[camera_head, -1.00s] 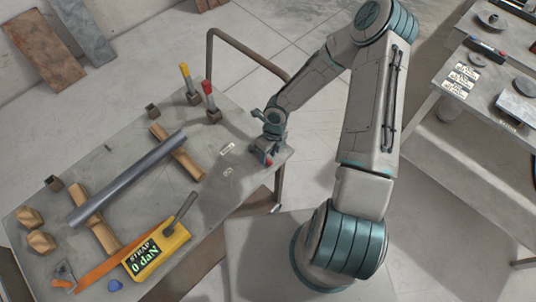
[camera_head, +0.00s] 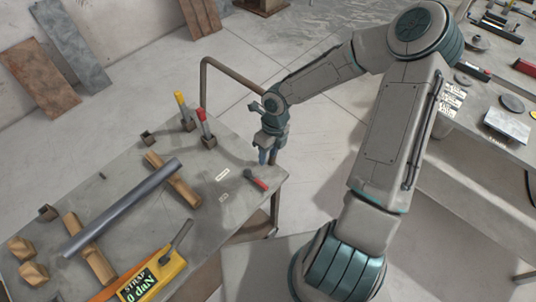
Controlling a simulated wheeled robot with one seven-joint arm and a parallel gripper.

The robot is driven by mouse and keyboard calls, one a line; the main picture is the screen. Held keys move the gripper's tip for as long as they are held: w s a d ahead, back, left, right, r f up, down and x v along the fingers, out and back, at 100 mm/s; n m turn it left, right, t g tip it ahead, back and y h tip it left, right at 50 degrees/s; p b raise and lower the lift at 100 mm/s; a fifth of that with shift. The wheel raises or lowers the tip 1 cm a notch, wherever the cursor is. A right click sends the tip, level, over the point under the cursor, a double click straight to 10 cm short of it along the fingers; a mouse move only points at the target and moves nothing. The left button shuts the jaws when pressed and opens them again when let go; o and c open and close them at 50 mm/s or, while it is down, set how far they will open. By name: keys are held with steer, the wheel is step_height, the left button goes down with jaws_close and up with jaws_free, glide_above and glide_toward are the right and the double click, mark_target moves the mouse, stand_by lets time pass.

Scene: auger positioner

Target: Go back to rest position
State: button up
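My gripper (camera_head: 268,157) points down above the right end of the grey work table (camera_head: 235,200). Its two bluish fingertips show small and look slightly apart, with nothing seen between them. A small tool with a red handle and dark head (camera_head: 256,180) lies on the table just below and left of the right corner, apart from my gripper.
A grey tube (camera_head: 122,207) lies across wooden blocks (camera_head: 97,263). A yellow strap gauge (camera_head: 152,279) is at the front. Yellow-handled (camera_head: 185,110) and red-handled (camera_head: 205,128) upright levers and a bent rail (camera_head: 204,75) stand near my gripper. Another bench (camera_head: 490,150) is at right.

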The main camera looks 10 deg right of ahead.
stand_by(0.3)
steer(key=s+d+r+m+t+h+b, duration=0.1)
steer(key=s+d+r+m+h, duration=0.2)
steer(key=r+m, duration=0.6)
steer(key=s+d+r+m+h, duration=0.25)
steer(key=d+r+m, duration=0.25)
steer(key=m, duration=0.8)
steer(key=s+a+r+m+t+y, duration=0.1)
steer(key=s+r+m, duration=0.4)
steer(key=m, duration=0.6)
steer(key=s+a+r+m+t+y+b, duration=0.1)
steer(key=s+r+m, duration=0.4)
steer(key=m, duration=0.5)
step_height(320, 180, up, 2)
steer(key=shift+a+r+m+t+y, duration=0.15)
steer(key=shift+r+m+t+y, duration=0.2)
steer(key=shift+t+y, duration=0.65)
steer(key=shift+a+f, duration=0.1)
steer(key=shift+a, duration=0.05)
